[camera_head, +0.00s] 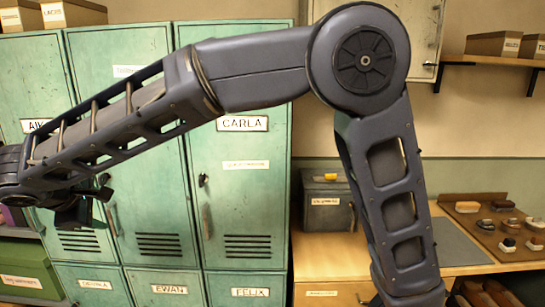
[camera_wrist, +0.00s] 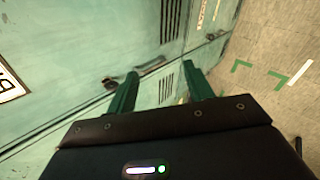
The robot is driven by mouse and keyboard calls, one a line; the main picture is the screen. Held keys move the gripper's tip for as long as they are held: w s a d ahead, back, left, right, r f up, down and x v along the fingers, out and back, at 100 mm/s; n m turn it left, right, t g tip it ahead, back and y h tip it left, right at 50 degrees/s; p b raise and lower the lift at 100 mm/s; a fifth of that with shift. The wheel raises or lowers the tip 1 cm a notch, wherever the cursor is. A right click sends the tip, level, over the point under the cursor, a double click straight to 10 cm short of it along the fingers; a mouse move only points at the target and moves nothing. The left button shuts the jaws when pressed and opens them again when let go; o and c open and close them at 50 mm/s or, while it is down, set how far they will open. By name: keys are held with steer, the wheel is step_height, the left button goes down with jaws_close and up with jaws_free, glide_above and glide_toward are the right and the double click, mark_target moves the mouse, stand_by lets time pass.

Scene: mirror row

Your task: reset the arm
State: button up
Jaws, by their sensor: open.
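My arm stretches across the head view from the lower right, over its elbow, to the left edge. My gripper (camera_head: 78,212) hangs at its far end in front of the green lockers (camera_head: 232,205). In the wrist view my gripper (camera_wrist: 160,74) is open, its two green fingers apart with nothing held between them. A dark locker handle (camera_wrist: 150,68) shows just beyond the fingertips. I cannot tell whether a finger touches it. The locker doors in view look closed. My arm hides parts of them.
A wooden bench (camera_head: 335,265) at right carries a dark metal box (camera_head: 328,205) and a board (camera_head: 500,232) with several small items. A green box (camera_head: 28,272) sits at lower left. Shelves hold cartons above. The wrist view shows floor with green corner marks (camera_wrist: 242,66).

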steer(key=d+r+g, duration=0.3)
steer(key=d+r, duration=0.4)
steer(key=d, duration=0.2)
steer(key=w+d+r+m+g, duration=0.1)
steer(key=w+d+r+m, duration=0.3)
steer(key=d, duration=0.7)
steer(key=w+d+m+g+y, duration=0.1)
steer(key=w+d, duration=0.4)
steer(key=d, duration=0.6)
steer(key=w+d+r+m+g, duration=0.1)
steer(key=w+d+r+m, duration=0.3)
steer(key=d, duration=0.6)
steer(key=d+f+m, duration=0.4)
steer(key=d+f, duration=0.2)
steer(key=d, duration=0.3)
steer(key=d+f+m+t+h, duration=0.1)
steer(key=d+f+m, duration=0.3)
steer(key=d+f, duration=0.2)
steer(key=s+d+f+m+t, duration=0.1)
steer(key=d+f+m, duration=0.3)
steer(key=d, duration=0.7)
steer(key=shift+d+f+h, duration=0.3)
steer(key=shift+f, duration=0.6)
steer(key=shift+s, duration=0.1)
